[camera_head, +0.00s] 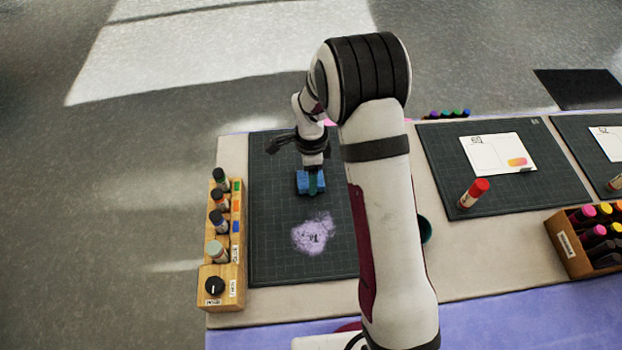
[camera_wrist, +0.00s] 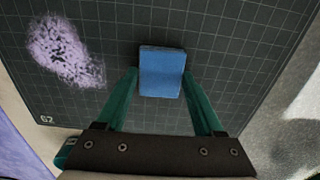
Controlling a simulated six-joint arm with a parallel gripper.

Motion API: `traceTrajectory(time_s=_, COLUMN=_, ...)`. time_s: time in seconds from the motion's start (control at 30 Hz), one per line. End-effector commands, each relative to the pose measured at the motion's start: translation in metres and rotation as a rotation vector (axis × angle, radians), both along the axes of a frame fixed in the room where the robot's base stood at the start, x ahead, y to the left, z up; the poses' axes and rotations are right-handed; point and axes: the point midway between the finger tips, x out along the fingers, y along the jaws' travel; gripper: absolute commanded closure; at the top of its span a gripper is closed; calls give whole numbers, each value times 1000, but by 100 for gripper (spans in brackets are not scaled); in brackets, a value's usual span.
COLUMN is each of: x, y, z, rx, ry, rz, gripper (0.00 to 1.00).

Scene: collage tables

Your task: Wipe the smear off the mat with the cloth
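The blue cloth (camera_head: 303,180) is a small block-like pad on the upper part of the dark gridded mat (camera_head: 275,235). My gripper (camera_head: 313,184) points down over it. In the wrist view the cloth (camera_wrist: 162,72) lies between the two green fingers (camera_wrist: 161,72), their tips close against its left and right sides. Whether they press on it or leave a thin gap is not clear. The pale purple smear (camera_head: 313,234) is on the mat below the cloth in the head view; it also shows at upper left in the wrist view (camera_wrist: 62,55). The cloth is apart from it.
A wooden rack of bottles (camera_head: 237,245) stands along the mat's left edge. My arm hides the mat's right side. A second mat (camera_head: 440,150) with a card and a red-capped glue stick (camera_head: 474,193) lies right. A marker box (camera_head: 568,250) sits at far right.

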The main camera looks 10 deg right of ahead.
Motion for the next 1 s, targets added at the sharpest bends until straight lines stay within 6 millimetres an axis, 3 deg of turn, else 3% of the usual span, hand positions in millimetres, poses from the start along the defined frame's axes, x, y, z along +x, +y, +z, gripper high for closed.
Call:
traceTrajectory(time_s=0.17, x=0, y=0, z=3, rx=0, ry=-2, rz=0, gripper=71)
traceTrajectory(time_s=0.8, x=0, y=0, z=47, rx=0, ry=-1, rz=1, gripper=71)
traceTrajectory(time_s=1.0, x=0, y=0, z=50, rx=0, ry=0, rz=0, gripper=71)
